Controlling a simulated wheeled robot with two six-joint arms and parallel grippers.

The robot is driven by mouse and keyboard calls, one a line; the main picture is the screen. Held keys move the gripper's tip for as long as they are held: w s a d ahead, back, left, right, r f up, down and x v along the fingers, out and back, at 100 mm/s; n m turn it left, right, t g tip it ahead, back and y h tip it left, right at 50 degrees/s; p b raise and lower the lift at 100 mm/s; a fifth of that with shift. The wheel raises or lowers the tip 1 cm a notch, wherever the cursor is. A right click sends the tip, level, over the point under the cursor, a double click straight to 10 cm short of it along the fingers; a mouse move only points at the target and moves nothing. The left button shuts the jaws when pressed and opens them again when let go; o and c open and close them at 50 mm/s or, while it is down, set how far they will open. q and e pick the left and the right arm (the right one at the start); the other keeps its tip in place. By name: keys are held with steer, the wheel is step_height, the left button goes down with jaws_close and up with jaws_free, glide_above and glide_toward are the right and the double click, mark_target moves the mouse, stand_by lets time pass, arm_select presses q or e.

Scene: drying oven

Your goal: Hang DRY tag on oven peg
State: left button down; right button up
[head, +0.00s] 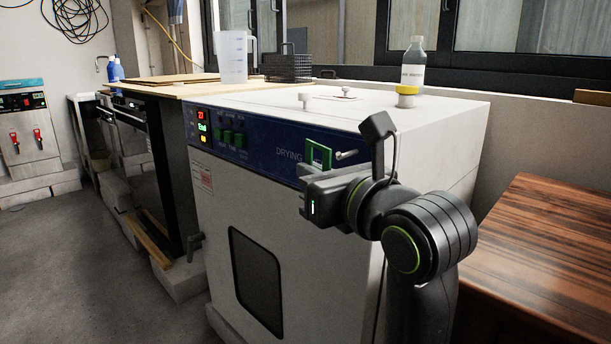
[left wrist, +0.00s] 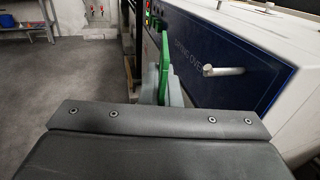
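The green DRY tag (head: 319,154) is a small frame with an opening, held upright in front of the oven's blue panel. My left gripper (head: 308,172) is shut on its lower part. In the left wrist view the tag (left wrist: 164,62) shows nearly edge-on between the fingers (left wrist: 162,92). The silver oven peg (head: 347,155) sticks out of the panel just right of the tag, apart from it. The peg also shows in the left wrist view (left wrist: 222,71), bare. Lettering on the tag is not readable. My right gripper is not in view.
The white drying oven (head: 330,255) has a blue panel (head: 255,145) with displays and green buttons. A wooden table (head: 545,245) is at the right. Floor at the left is clear.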

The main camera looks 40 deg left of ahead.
arm_select(q)
steer(key=w+f, duration=0.1)
steer(key=w, duration=0.5)
steer(key=shift+w+d+f, duration=0.15)
steer(key=shift+w+d, duration=0.05)
stand_by(0.4)
stand_by(0.6)
steer(key=c, duration=1.8)
jaws_free()
steer(key=shift+o, duration=1.1)
steer(key=shift+s, duration=0.15)
steer(key=shift+d, duration=0.1)
